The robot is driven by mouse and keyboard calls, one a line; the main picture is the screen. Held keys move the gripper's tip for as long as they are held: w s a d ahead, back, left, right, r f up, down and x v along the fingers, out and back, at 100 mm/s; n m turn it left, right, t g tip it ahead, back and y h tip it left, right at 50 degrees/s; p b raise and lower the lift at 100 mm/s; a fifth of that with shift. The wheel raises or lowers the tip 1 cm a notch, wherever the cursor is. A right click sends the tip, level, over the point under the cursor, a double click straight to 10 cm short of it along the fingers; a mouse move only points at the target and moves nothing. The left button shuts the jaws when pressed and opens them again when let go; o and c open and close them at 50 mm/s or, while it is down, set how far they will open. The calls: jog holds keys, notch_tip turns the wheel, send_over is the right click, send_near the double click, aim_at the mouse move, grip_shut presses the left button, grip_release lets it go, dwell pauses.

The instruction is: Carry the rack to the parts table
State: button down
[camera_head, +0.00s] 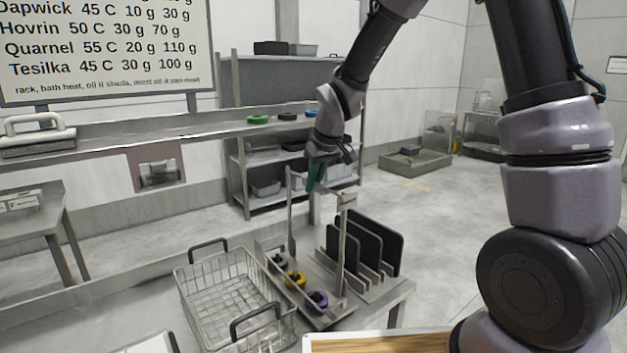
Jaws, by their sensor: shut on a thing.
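A metal rack (322,321) with two tall uprights holds a grey, a yellow and a purple round part in a row. My gripper (317,178), with teal fingers, is shut at the top of the rack between the uprights, on what looks like its handle bar. The rack looks upright, at the right of the wire basket. I cannot tell whether its base touches the table (398,300) or hangs just above it. Which table is the parts table is not clear from this view.
A wire basket (228,290) with black handles stands close to the rack's left. A stand with several black plates (372,243) is close on its right. A wooden-topped surface (375,343) is in front. A shelf unit (240,170) stands behind; open floor (440,220) lies at right.

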jog(key=shift+f, duration=0.65)
dwell(0.5)
jog(key=c, duration=0.9)
grip_release()
jog(key=shift+o, duration=0.2)
jog(key=shift+f, duration=0.2)
jog(key=v, duration=1)
jog(key=shift+d+r, duration=0.1)
jog(key=shift+r, duration=0.15)
jog(key=shift+s+d+r, duration=0.15)
jog(key=shift+d+r, duration=0.05)
jog(key=shift+r, duration=0.1)
jog(key=s+d+r+m+t, duration=0.1)
jog(key=s+d+r+m, duration=0.4)
jog(key=s+d, duration=0.4)
jog(key=s+d+r+m+t, duration=0.2)
jog(key=s+d+r+m, duration=0.4)
jog(key=s+d, duration=0.3)
jog(key=shift+d+r+t, duration=0.3)
jog(key=shift+d+r, duration=0.05)
